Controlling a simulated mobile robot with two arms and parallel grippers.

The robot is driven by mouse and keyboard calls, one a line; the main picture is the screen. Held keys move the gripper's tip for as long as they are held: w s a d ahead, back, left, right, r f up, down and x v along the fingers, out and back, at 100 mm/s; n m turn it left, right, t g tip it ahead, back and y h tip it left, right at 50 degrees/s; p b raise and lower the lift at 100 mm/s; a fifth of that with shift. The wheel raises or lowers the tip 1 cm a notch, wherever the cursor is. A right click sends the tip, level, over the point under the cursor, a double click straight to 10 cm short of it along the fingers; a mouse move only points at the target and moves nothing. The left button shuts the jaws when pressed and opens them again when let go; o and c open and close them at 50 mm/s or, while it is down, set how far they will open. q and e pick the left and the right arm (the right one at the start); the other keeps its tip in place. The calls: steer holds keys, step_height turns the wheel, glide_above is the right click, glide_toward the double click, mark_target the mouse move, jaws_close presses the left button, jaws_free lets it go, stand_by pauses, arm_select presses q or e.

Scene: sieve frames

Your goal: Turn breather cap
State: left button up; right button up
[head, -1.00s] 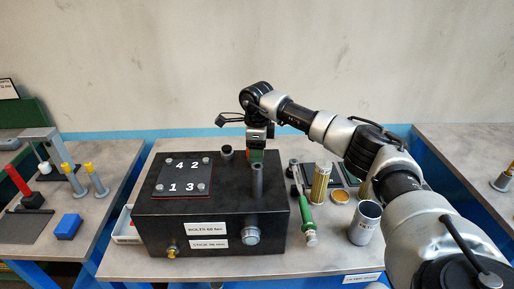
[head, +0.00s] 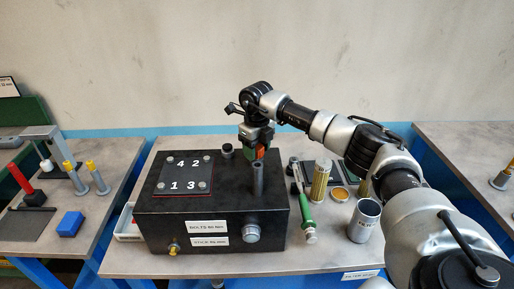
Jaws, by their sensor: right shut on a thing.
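My right gripper (head: 257,153) points down at the back right of the top of the black box (head: 160,222). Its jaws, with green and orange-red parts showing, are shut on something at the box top. The breather cap is not clearly visible; the thing between the jaws is hidden by the fingers and by a grey upright tube in front. My left gripper is out of view.
The grey upright tube (head: 258,181) stands just in front of my right gripper. A short dark round piece (head: 227,151) is close on its left. A numbered plate (head: 184,175) with bolts lies further left. A green-handled tool (head: 308,215) and a metal can (head: 364,221) stand right of the box.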

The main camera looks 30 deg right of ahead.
mark_target(257, 147)
steer(key=shift+r, duration=0.1)
stand_by(0.4)
steer(key=o, duration=0.9)
step_height(257, 147, up, 10)
steer(key=shift+f+b, duration=0.25)
steer(key=shift+b, duration=0.85)
steer(key=shift+r, duration=0.6)
